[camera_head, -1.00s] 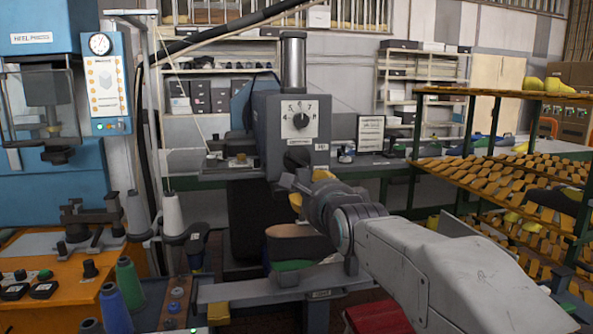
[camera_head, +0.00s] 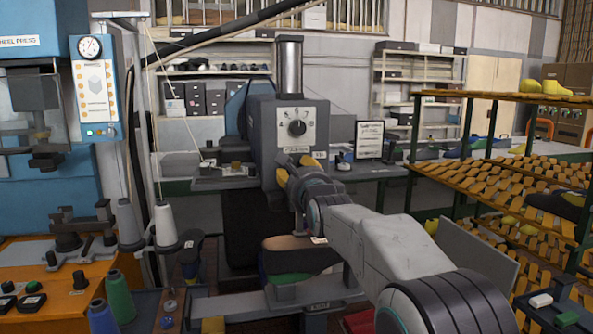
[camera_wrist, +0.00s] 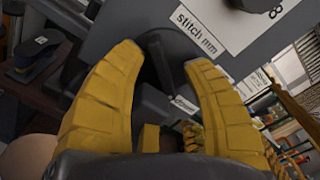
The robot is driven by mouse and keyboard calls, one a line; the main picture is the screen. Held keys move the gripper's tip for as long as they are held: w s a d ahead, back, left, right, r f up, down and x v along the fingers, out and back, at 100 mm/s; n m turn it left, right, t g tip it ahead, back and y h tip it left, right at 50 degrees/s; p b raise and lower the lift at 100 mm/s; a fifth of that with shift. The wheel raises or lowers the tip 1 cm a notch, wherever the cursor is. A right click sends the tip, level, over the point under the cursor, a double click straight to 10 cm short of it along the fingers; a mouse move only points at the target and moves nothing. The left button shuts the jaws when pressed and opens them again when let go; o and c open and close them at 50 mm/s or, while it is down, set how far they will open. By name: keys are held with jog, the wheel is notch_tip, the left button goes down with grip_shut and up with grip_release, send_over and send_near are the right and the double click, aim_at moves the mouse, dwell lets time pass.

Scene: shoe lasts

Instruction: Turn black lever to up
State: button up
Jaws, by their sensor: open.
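The black lever (camera_wrist: 168,62) is on the front of a grey machine, just below the "stitch mm" label in the wrist view. It lies between the two yellow fingers of my gripper (camera_wrist: 166,57), with a finger on either side. I cannot tell whether either finger touches it, or which way it points. In the head view my gripper (camera_head: 295,168) is open at the lower front of the grey machine (camera_head: 262,135), below its dial, and hides the lever.
The black dial knob (camera_head: 297,127) is just above my gripper. A brown-topped shoe form (camera_head: 300,243) stands below the forearm. Slatted racks (camera_head: 500,145) fill the right. A blue press (camera_head: 45,190) and thread cones (camera_head: 165,223) stand at the left.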

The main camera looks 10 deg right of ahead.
jog(key=shift+w, duration=0.4)
grip_shut()
dwell(0.4)
